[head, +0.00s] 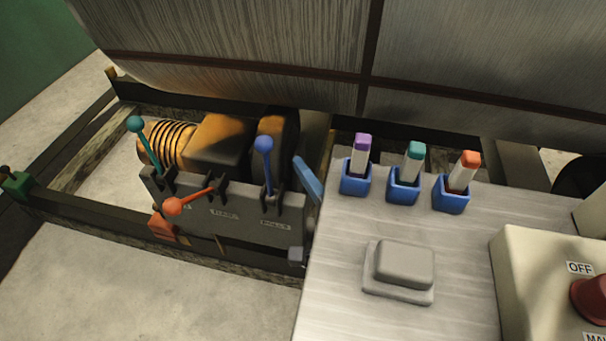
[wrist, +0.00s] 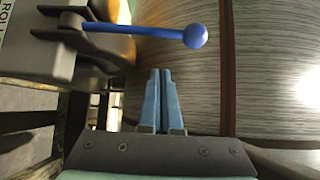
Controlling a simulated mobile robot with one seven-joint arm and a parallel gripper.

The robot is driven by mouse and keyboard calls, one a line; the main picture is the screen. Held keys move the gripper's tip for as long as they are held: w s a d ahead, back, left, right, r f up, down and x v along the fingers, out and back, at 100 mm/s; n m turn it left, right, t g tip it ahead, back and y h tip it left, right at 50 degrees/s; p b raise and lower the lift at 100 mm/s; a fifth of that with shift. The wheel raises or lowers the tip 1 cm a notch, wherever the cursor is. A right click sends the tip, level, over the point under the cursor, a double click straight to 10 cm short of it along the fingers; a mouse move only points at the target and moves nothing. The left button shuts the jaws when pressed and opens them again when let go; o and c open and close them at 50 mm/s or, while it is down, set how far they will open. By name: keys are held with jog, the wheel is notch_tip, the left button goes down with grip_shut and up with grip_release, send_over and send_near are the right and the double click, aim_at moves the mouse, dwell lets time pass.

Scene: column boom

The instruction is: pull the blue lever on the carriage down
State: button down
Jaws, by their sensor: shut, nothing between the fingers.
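The blue lever (head: 266,168) stands upright at the right end of the row of levers on the grey carriage (head: 240,215), with its round ball at the top. In the wrist view the lever (wrist: 140,31) runs across the upper part, its ball pointing right. My gripper (wrist: 160,71) is shut and empty, its light blue fingers side by side below the lever in that picture, apart from it. In the head view only the fingers of my gripper (head: 297,161) show, just right of the lever; the rest is hidden behind the panel.
A teal lever (head: 144,146) stands up and a red lever (head: 190,199) leans left on the carriage. A large metal drum (head: 250,40) lies behind. The silver panel (head: 335,260) at right carries three blue-based switches (head: 403,186) and a grey button (head: 403,265).

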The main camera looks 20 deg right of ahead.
aim_at(268, 173)
jog(key=shift+w+a+p, duration=0.65)
jog(key=shift+w+a, duration=1.15)
jog(key=shift+w, duration=0.15)
jog(key=shift+f+b, duration=0.15)
jog(key=shift+b, duration=0.2)
